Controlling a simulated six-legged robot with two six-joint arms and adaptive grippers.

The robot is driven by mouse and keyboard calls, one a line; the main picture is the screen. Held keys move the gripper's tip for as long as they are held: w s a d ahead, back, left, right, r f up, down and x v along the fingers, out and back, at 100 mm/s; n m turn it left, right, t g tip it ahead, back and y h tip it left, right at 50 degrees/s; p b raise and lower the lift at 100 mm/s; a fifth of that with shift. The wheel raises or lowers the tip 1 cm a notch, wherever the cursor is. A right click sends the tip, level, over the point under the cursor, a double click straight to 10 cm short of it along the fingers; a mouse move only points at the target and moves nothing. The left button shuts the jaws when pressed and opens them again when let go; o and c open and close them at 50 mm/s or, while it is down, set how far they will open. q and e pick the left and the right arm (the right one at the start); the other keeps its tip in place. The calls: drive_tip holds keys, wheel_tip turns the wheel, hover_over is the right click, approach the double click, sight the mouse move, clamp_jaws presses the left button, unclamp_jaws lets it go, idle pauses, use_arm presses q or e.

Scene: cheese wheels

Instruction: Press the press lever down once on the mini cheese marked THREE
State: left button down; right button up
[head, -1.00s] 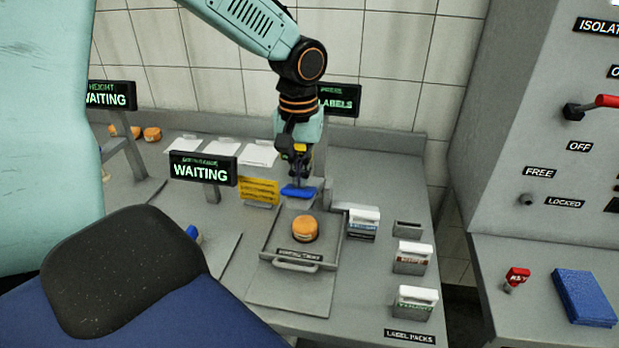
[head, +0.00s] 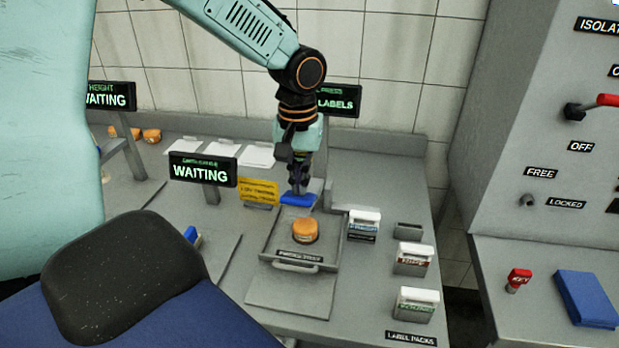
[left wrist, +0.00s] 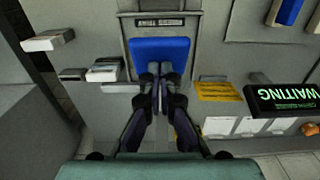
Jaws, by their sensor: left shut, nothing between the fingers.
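The small orange cheese wheel (head: 305,230) sits in the grey press tray (head: 268,243); I cannot read a mark on it. Behind it is the blue lever pad (head: 298,200), which also shows in the left wrist view (left wrist: 160,50). My left gripper (head: 298,190) points down from above, shut and empty. Its fingertips (left wrist: 160,70) lie over the pad's near edge in the left wrist view and appear to touch it. The cheese is not seen in the left wrist view. My right gripper is not in view.
A yellow notice (head: 259,191) stands left of the pad, and a WAITING sign (head: 202,170) further left. Label packs (head: 413,260) stand in holders to the right. A LABELS sign (head: 338,101) is behind my arm. More orange cheeses (head: 151,135) lie at the back left.

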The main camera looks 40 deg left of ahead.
sight(296, 216)
use_arm(q)
drive_tip(key=shift+s+d+f+b, duration=0.15)
drive_tip(key=shift+s+f+b, duration=0.25)
drive_tip(key=shift+f, duration=0.3)
drive_tip(key=shift+s+d+f+b, duration=0.25)
drive_tip(key=shift+f+b, duration=0.2)
drive_tip(key=shift+f, duration=0.25)
drive_tip(key=shift+s+d+f+b, duration=0.1)
drive_tip(key=shift+s+f+b, duration=0.3)
drive_tip(key=shift+f, duration=0.3)
idle(0.5)
drive_tip(key=shift+s+d+f+b, duration=0.2)
drive_tip(key=shift+f+b, duration=0.5)
drive_tip(key=shift+f, duration=0.3)
drive_tip(key=shift+s+d+f+b, duration=0.1)
drive_tip(key=shift+s+f+b, duration=0.05)
drive_tip(key=shift+f+b, duration=0.65)
idle(1.3)
drive_tip(key=shift+s+f+p, duration=0.15)
drive_tip(key=shift+f+p, duration=0.1)
drive_tip(key=shift+p, duration=0.1)
idle(0.7)
drive_tip(key=shift+p, duration=0.4)
idle(0.8)
